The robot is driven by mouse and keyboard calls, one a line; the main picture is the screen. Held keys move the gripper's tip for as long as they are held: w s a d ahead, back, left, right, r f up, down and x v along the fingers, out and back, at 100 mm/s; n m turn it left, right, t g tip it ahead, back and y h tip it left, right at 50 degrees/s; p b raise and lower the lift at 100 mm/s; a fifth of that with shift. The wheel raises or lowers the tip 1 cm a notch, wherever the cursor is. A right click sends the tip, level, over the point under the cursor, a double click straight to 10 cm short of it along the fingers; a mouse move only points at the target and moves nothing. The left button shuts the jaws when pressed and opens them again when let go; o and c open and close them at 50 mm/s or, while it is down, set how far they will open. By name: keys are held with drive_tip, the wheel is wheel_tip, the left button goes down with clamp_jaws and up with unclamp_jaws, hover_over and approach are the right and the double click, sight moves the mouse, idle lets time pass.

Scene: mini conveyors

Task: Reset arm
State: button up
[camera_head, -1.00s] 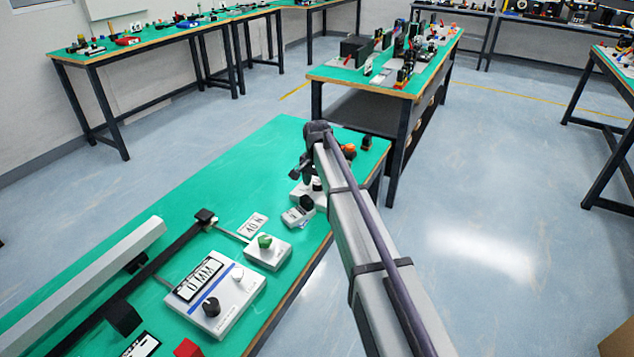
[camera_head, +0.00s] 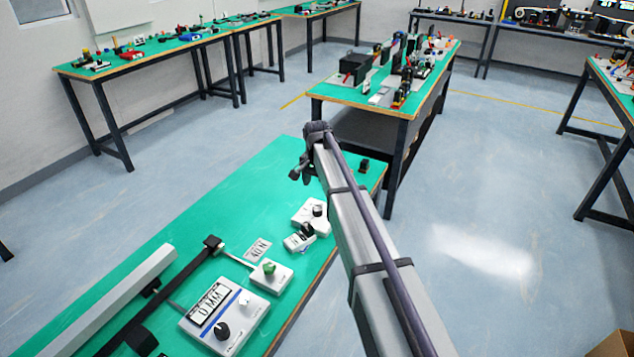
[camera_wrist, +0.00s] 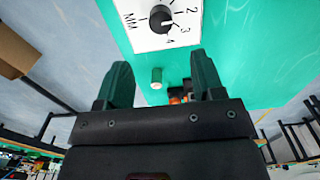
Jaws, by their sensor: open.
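My gripper (camera_wrist: 160,90) is open in the wrist view, with its two dark green fingers apart and nothing between them. In the head view, the end of my arm hangs over the green workbench (camera_head: 190,222), and my gripper's fingers are too small and dark there to make out well. In the wrist view, a white panel with a black knob and a numbered dial marked MM (camera_wrist: 165,22) shows beyond the fingers. A small whitish-green cylinder (camera_wrist: 156,78) shows just past the fingers.
On the green bench stand a display box reading 0 MM (camera_head: 226,314), a box with a green knob (camera_head: 268,272), a 40 N label (camera_head: 258,249), smaller white devices (camera_head: 311,217) and a long grey rail (camera_head: 120,297). Another cluttered bench (camera_head: 385,93) stands behind.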

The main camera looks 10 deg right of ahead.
drive_tip(key=shift+f, duration=0.1)
drive_tip(key=s+r+n+p, duration=0.2)
drive_tip(key=s+n, duration=0.6)
drive_tip(key=s, duration=2.6)
drive_tip(key=shift+r, duration=0.2)
drive_tip(key=shift+w+d, duration=0.1)
